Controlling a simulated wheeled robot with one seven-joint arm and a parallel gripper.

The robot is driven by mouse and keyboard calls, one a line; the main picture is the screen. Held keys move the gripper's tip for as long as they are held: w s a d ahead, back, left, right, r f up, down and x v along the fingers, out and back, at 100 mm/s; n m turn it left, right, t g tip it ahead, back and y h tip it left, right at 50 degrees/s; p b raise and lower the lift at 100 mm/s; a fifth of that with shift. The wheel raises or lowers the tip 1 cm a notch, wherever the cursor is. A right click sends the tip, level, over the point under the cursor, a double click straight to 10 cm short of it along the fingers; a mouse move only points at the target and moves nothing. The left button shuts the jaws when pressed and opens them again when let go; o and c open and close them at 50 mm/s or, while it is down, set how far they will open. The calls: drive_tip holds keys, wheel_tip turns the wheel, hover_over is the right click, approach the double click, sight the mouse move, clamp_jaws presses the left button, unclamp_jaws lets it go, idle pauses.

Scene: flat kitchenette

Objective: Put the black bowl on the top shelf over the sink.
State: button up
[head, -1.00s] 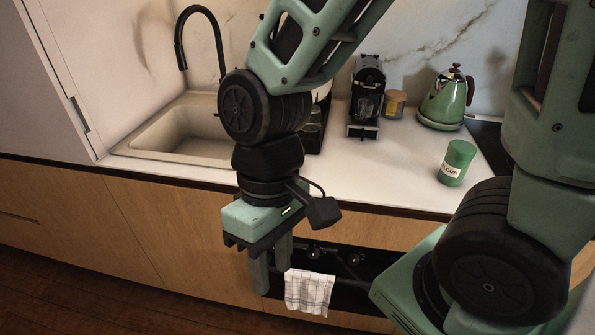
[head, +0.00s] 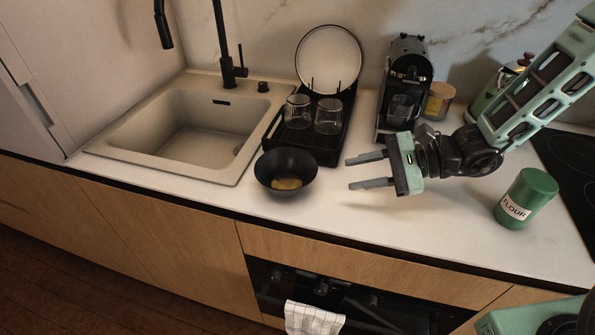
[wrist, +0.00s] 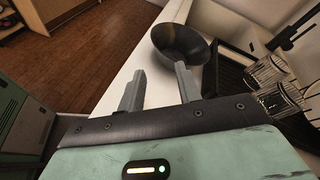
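My gripper (head: 351,173) is open and empty to the right of the bowl. Its two fingers point left toward the bowl, with a gap between fingertips and rim. In the wrist view my gripper (wrist: 158,80) has its fingers apart with bare counter between them. The top shelf over the sink is not in view.
The beige sink (head: 137,122) with a black faucet (head: 228,60) lies left of the bowl. A black dish rack (head: 322,146) with glasses and a plate (head: 328,60) stands right behind it. A coffee machine (head: 404,80) and a green flour tin (head: 525,198) stand to the right.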

drive_tip(key=p, duration=0.2)
approach(288, 189)
drive_tip(key=a, duration=0.1)
drive_tip(key=w+a+f, duration=0.2)
drive_tip(key=a, duration=0.1)
drive_tip(key=shift+w+a+f, duration=0.1)
drive_tip(key=shift+w+f, duration=0.05)
drive_tip(key=shift+f, duration=0.1)
drive_tip(key=shift+s+p+x, duration=0.2)
drive_tip(key=shift+p+x, duration=0.25)
drive_tip(key=shift+x, duration=0.85)
drive_tip(key=shift+s+p+x, duration=0.2)
drive_tip(key=shift+p+x, duration=0.25)
drive_tip(key=shift+x, duration=0.9)
clamp_jaws()
